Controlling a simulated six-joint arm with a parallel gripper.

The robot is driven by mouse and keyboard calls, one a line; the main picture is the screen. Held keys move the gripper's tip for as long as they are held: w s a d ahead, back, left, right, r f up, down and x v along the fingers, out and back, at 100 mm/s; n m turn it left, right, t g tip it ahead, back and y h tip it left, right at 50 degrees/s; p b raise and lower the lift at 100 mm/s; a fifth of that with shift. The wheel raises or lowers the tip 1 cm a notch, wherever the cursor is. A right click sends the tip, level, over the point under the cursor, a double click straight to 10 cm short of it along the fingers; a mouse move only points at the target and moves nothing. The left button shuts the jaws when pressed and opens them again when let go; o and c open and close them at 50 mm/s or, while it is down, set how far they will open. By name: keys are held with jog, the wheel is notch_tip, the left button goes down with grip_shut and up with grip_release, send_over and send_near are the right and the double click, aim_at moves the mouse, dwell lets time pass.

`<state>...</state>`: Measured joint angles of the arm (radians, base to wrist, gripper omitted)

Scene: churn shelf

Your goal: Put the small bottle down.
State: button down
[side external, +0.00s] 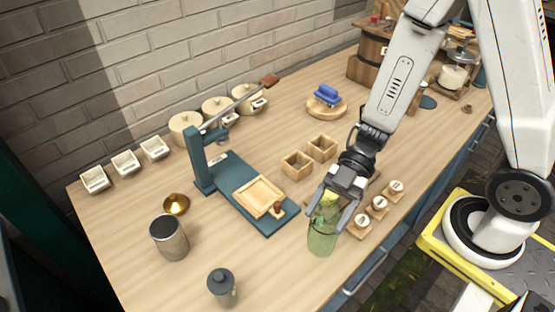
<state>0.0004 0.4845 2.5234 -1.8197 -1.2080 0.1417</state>
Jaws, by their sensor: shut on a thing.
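A small green see-through bottle (321,241) is upright at the front edge of the wooden table, right of the blue press. My gripper (330,211) reaches down from the upper right, with its fingers on either side of the bottle's upper part, shut on it. Something yellow-green shows between the fingers; the fingers hide part of the bottle's top. I cannot tell whether the bottle's base touches the table (275,275).
A blue press (240,185) with a wooden tray stands left of the bottle. Small labelled wooden blocks (379,204) lie close on its right. Two open wooden boxes (297,165) are behind. A metal can (169,238) and a dark grey bottle (222,288) stand at front left. Bare tabletop lies between.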

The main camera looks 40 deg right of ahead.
aim_at(316, 243)
jog(key=shift+f, duration=0.25)
jog(key=shift+f, duration=0.15)
jog(key=shift+f, duration=1.9)
jog(key=shift+f, duration=0.1)
grip_release()
jog(key=shift+d+r, duration=0.15)
jog(key=shift+r, duration=0.05)
jog(key=v, duration=1.1)
jog(key=shift+d+r, duration=0.2)
jog(key=shift+d, duration=0.1)
